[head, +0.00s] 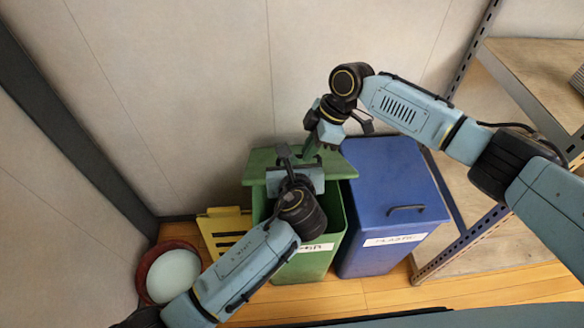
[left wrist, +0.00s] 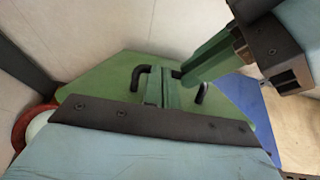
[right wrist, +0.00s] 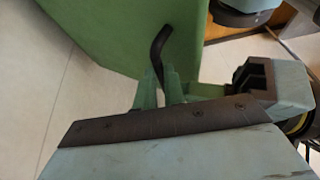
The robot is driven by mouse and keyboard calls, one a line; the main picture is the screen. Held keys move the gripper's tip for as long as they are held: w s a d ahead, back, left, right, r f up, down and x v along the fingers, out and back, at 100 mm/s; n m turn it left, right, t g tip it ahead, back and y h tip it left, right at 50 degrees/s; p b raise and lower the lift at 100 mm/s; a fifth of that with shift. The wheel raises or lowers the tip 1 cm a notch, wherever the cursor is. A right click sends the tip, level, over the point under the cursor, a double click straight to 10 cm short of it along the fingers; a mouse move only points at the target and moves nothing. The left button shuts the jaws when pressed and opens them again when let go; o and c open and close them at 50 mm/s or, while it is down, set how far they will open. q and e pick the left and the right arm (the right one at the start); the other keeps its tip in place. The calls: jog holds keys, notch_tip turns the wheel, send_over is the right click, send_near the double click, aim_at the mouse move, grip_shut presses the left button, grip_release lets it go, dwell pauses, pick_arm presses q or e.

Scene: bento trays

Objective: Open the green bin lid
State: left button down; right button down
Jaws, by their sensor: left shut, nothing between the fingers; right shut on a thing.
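The green bin (head: 333,235) stands against the wall with its green lid (head: 262,158) raised and tilted, so part of the dark inside shows. In the left wrist view the lid (left wrist: 100,85) carries a black bar handle (left wrist: 140,75). My right gripper (head: 312,150) is shut on this handle, which also shows between its green fingers in the right wrist view (right wrist: 160,85). My left gripper (head: 285,155) is shut and empty at the lid, beside the right one. Its fingertips (left wrist: 160,88) are close to the handle; I cannot tell whether they touch it.
A blue bin (head: 385,185) with a closed, handled lid stands close at the right. A metal-framed shelf (head: 530,65) is further right. A yellow panel (head: 225,230) leans left of the green bin, beside a red bowl (head: 145,262) with a pale bowl (head: 172,275) in it.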

jog(key=c, duration=1.9)
grip_release()
jog(key=shift+w+d+f, duration=0.2)
jog(key=shift+f, duration=0.05)
jog(key=shift+c, duration=0.2)
pick_arm(q)
jog(key=shift+w+a+f, duration=0.1)
jog(key=shift+f, duration=0.1)
pick_arm(e)
jog(key=o, duration=0.5)
jog(key=shift+w+a, duration=0.15)
jog(key=shift+w, duration=0.05)
jog(key=shift+c, duration=0.2)
jog(key=shift+s, duration=0.1)
jog(key=shift+r, duration=0.1)
